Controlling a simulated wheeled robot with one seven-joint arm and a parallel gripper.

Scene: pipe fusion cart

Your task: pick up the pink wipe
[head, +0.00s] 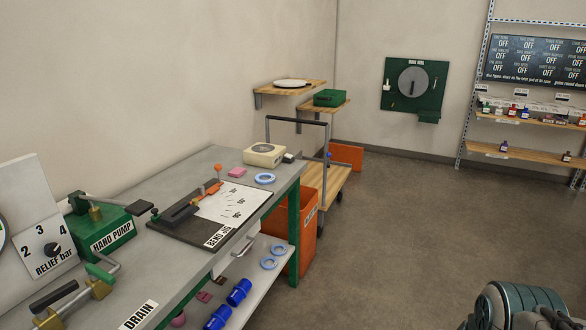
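Part of my arm shows at the bottom right corner, well away from the bench. My gripper's fingers do not show in the head view.
Near the wipe are the cream box (264,155), a blue ring (265,178) and the bend jig (208,215) with its orange-handled lever. A green hand pump (104,227) stands nearer. The floor to the right is clear.

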